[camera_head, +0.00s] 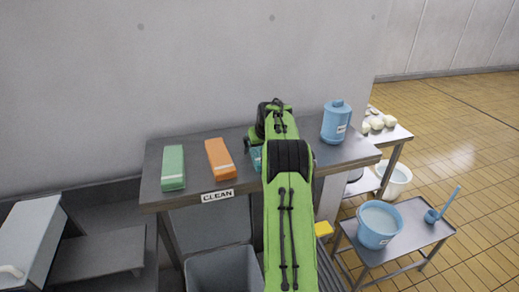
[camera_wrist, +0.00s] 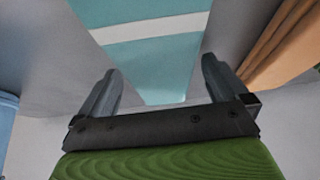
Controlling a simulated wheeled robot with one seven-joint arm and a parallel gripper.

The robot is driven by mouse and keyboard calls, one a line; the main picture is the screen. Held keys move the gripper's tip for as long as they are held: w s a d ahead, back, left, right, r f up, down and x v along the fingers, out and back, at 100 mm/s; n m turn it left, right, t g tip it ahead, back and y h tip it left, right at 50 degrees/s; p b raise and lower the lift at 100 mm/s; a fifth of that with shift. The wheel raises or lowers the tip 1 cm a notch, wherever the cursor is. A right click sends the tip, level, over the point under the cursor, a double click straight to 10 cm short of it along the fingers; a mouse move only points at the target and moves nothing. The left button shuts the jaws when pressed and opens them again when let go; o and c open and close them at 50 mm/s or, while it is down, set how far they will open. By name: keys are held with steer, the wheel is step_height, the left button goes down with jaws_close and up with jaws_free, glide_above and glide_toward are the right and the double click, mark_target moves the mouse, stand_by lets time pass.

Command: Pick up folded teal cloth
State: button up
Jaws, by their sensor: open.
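The folded teal cloth (camera_wrist: 150,62) with a pale band across it fills the upper middle of the wrist view. In the head view only a small edge of the teal cloth (camera_head: 256,158) shows on the metal table, beside my green arm, which hides the rest. My gripper (camera_wrist: 160,72) is open, with one finger on each side of the cloth's near end in the wrist view. I cannot tell whether the fingers touch the cloth or how high they are above the table.
An orange folded cloth (camera_head: 219,158) and a green one (camera_head: 173,167) lie to the left on the table (camera_head: 195,196). A blue canister (camera_head: 336,122) stands to the right. A CLEAN label (camera_head: 217,195) marks the front edge. A blue bucket (camera_head: 377,224) stands on a lower stand.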

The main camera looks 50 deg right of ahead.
steer(key=shift+s+a+r, duration=0.1)
steer(key=shift+s+a, duration=0.05)
steer(key=shift+c, duration=1.4)
steer(key=c, duration=0.8)
